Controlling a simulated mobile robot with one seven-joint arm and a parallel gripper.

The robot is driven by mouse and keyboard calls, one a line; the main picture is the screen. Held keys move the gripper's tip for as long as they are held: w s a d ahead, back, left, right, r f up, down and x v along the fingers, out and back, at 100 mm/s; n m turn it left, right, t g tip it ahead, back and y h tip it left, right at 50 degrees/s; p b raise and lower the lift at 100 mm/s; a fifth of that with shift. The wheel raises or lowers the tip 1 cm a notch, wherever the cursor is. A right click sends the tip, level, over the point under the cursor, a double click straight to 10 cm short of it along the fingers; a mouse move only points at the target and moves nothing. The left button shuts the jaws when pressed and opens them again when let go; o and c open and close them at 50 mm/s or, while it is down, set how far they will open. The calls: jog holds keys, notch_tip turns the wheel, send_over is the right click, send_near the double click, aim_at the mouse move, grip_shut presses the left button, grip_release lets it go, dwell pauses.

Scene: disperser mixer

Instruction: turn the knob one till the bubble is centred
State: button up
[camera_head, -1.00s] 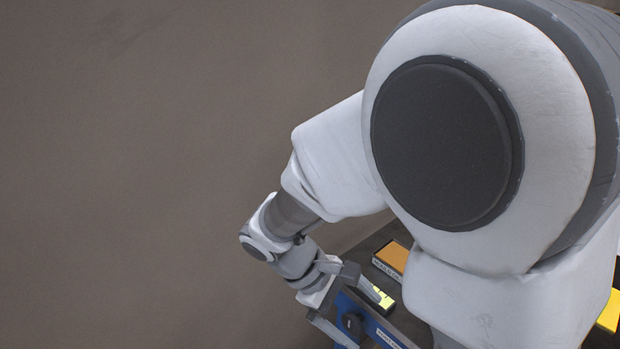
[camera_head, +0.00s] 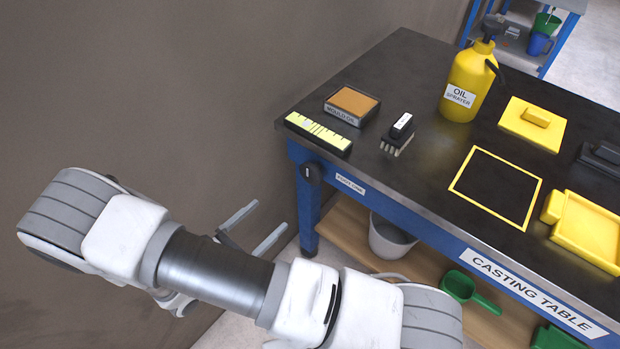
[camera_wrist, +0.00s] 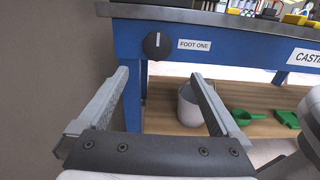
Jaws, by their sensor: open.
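The black knob one (camera_head: 312,173), with the plate "FOOT ONE" (camera_wrist: 195,44) beside it, is on the blue front of the casting table at its left corner. In the wrist view the knob (camera_wrist: 156,45) has a white mark pointing about straight up. A yellow-green level (camera_head: 318,131) lies on the tabletop above the knob. A pale spot left of its middle may be the bubble; it is too small to be sure. My gripper (camera_head: 270,217) is open and empty, apart from the knob and to its left. In the wrist view the knob shows beyond the fingertips (camera_wrist: 160,76).
On the casting table (camera_head: 400,190) stand an orange-topped box (camera_head: 352,103), a brush (camera_head: 398,134) and a yellow oil sprayer (camera_head: 468,85). A grey bucket (camera_head: 388,240) and a green scoop (camera_head: 462,288) sit on the lower shelf. A brown wall (camera_head: 180,90) rises at the left.

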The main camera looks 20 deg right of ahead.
aim_at(308, 178)
jog(key=b+x, duration=0.2)
jog(key=x, duration=1.5)
jog(key=shift+w+f, duration=0.15)
jog(key=shift+w, duration=0.1)
jog(key=c, duration=1.1)
